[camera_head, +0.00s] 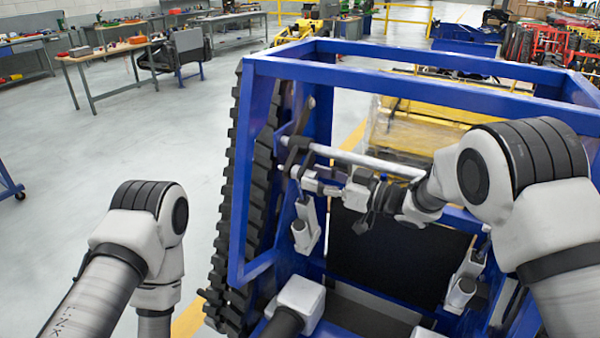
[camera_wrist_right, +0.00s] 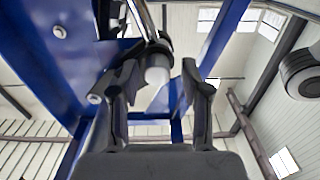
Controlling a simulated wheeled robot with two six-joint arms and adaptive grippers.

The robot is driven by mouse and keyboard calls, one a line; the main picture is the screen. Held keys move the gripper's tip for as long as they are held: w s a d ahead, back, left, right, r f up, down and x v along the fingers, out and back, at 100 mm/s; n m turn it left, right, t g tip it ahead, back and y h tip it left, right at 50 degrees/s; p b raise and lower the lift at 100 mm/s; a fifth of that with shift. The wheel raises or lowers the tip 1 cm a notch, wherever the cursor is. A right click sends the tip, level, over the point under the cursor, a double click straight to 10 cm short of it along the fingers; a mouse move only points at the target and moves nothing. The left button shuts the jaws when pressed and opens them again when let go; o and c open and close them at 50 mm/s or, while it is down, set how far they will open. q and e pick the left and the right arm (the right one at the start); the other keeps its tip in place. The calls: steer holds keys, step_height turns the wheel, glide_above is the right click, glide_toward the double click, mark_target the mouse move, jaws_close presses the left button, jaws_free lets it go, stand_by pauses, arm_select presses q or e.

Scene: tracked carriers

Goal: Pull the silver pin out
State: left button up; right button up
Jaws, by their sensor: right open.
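The silver pin (camera_head: 312,184) sits at the left side of the blue carrier frame (camera_head: 238,190), just below a long silver crossbar. In the right wrist view its pale round end (camera_wrist_right: 157,76) shows between the fingertips, with a dark collar behind it. My right gripper (camera_head: 342,189) reaches in from the right, its fingers towards the pin. In the wrist view the right gripper (camera_wrist_right: 157,88) is open, with a finger on each side of the pin's end and visible gaps. My left arm shows at the left, but its gripper is out of view.
The silver crossbar (camera_head: 370,163) runs close above my right gripper. A black rubber track (camera_head: 240,160) stands left of the frame. A dark panel (camera_head: 400,262) lies below. Workbenches (camera_head: 105,52) stand far back left.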

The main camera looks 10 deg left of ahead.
steer(key=shift+w+f, duration=0.1)
steer(key=shift+w, duration=0.15)
steer(key=shift+c, duration=1.3)
steer(key=c, duration=0.6)
jaws_close()
steer(key=shift+d, duration=0.35)
steer(key=v, duration=0.8)
steer(key=shift+a+p, duration=0.15)
steer(key=shift+p, duration=0.2)
